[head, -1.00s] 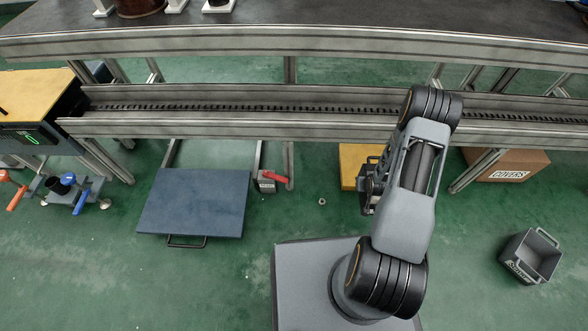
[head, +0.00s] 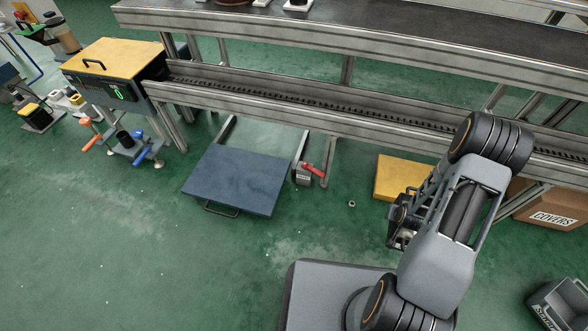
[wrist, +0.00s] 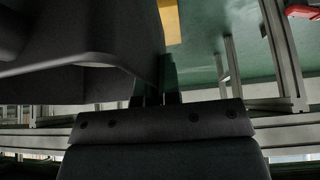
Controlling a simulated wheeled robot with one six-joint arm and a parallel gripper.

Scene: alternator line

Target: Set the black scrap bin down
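A dark grey to black bin (head: 562,300) with pale lettering on its side stands on the green floor at the lower right of the head view, cut off by the frame edge. I cannot read all of its lettering. My gripper (head: 399,222) hangs below my folded arm, left of the bin and well apart from it. My gripper's narrow fingers (wrist: 156,92) show small and dark in the wrist view. I see no object clearly held, and the gap between the fingers is unclear. A large dark shape fills the upper left of the wrist view.
The conveyor frame (head: 300,108) runs across behind my arm. A blue platform (head: 238,178), a yellow plate (head: 400,177) and a COVERS carton (head: 548,212) are along it. A yellow-topped machine (head: 112,58) stands at left. The floor at lower left is clear.

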